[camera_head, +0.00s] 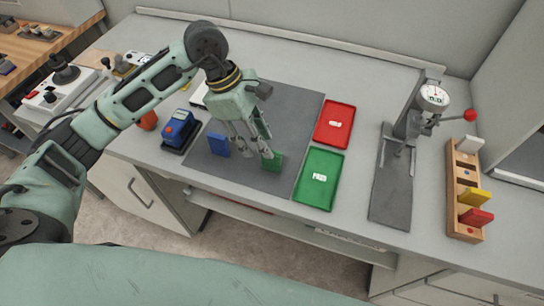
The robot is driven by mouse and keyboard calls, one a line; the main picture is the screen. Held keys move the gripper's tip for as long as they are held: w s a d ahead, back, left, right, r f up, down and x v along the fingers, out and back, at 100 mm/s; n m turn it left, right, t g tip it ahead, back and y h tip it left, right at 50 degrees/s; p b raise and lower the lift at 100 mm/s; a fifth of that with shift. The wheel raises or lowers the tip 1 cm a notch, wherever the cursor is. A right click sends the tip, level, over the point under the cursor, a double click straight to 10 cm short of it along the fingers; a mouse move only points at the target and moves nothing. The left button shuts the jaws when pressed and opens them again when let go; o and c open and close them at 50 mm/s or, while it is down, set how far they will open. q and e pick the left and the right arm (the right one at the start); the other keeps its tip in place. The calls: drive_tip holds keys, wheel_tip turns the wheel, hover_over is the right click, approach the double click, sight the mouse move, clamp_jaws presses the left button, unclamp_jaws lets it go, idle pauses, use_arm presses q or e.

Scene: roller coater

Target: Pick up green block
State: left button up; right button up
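A green block (272,163) stands on the dark grey mat (300,108), near the mat's front edge. My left gripper (256,153) points down just above the mat, with its fingers apart. One finger reaches down at the green block and partly covers it; the other is to the left of the block. I cannot tell whether the finger touches it. No block shows clearly between the fingers. My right gripper is not in view.
A blue block (218,144) stands on the mat left of the gripper. A green tray (320,178) and a red tray (335,124) lie to the right. A gauge stand (392,180) and a wooden rack (463,190) stand further right. A blue device (180,129) is at left.

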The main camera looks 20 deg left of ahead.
sight(271, 161)
use_arm(q)
drive_tip(key=p+x, duration=0.1)
drive_tip(key=x, duration=0.1)
drive_tip(key=d+p+x, duration=0.1)
drive_tip(key=x, duration=0.1)
drive_tip(key=shift+d+f+p, duration=0.1)
drive_tip(key=shift+d+p, duration=0.05)
drive_tip(key=shift+p, duration=0.15)
drive_tip(key=shift+d+f, duration=0.15)
drive_tip(key=shift+f, duration=0.25)
clamp_jaws()
